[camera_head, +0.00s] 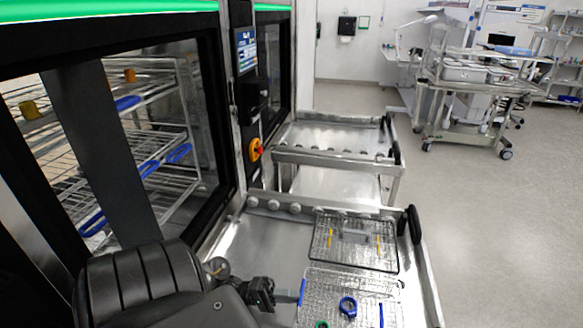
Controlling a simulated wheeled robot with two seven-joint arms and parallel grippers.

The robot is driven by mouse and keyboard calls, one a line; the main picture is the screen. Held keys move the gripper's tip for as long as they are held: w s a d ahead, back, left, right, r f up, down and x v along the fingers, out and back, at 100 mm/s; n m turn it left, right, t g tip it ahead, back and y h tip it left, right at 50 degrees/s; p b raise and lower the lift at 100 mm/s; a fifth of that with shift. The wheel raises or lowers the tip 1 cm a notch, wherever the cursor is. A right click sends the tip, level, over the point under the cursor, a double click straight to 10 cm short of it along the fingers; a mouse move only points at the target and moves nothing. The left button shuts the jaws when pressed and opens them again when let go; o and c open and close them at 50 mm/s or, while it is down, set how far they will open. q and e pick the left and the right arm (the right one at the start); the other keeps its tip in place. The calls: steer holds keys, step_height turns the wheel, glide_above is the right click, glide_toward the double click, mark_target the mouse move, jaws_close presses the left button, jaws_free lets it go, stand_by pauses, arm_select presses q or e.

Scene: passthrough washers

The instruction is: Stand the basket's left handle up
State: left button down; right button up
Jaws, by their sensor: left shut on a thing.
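The wire basket (335,283) lies on the near steel cart and is cut off by the bottom edge of the head view. Its left handle (302,291) is a short blue bar at the basket's left side, and it looks raised, though its exact angle is hard to tell. A second blue handle (381,315) shows at the basket's right side. My left gripper (290,297) reaches in from the left and is shut on the left handle; its fingertips are small and dark here. My right gripper is not in view.
A blue ring (348,307) and a green ring (321,324) lie in the basket. Another wire basket (325,262) with yellow parts sits just behind it. The near cart's black bumper (415,224) is at the right. A washer with racks stands left; open floor lies right.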

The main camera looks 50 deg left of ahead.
arm_select(q)
steer(key=shift+s, duration=0.1)
stand_by(0.4)
steer(key=c, duration=1.5)
jaws_free()
steer(key=shift+f, duration=0.1)
steer(key=b+v, duration=0.4)
steer(key=v, duration=0.3)
steer(key=shift+f, duration=0.15)
steer(key=shift+s+a, duration=0.1)
steer(key=shift+a, duration=0.15)
